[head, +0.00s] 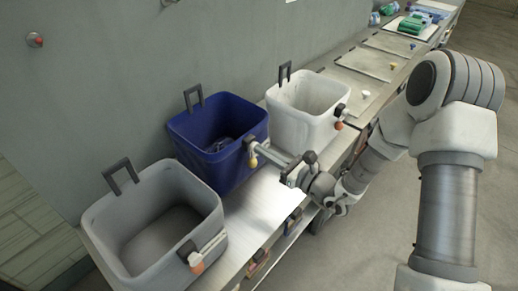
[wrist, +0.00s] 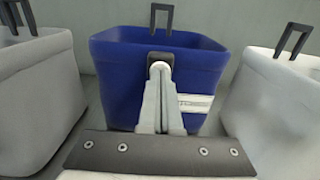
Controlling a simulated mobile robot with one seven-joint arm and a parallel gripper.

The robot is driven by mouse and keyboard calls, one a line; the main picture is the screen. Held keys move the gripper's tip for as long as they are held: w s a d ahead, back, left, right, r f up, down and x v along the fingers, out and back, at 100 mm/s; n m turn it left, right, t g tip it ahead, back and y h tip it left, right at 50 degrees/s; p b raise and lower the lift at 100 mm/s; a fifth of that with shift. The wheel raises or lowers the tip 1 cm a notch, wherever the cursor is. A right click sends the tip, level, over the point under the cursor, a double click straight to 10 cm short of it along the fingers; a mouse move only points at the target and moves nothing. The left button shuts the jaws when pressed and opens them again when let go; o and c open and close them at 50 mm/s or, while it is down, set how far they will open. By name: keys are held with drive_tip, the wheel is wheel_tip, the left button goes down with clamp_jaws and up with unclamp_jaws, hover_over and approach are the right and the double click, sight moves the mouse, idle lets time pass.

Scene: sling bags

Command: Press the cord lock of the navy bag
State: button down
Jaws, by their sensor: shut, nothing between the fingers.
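The navy bag (head: 205,150) stands open-topped on the bench between a grey bag and a white bag; it is centred in the wrist view (wrist: 115,85).
The grey bag (head: 110,222) stands at the left and the white bag (head: 295,100) at the right, both close to the navy one. Each has an upright dark handle and an orange knob. Flat panels lie farther along the bench (head: 245,215). A wall rises behind.

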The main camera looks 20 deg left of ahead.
drive_tip(key=v, duration=0.7)
idle(0.5)
idle(2.0)
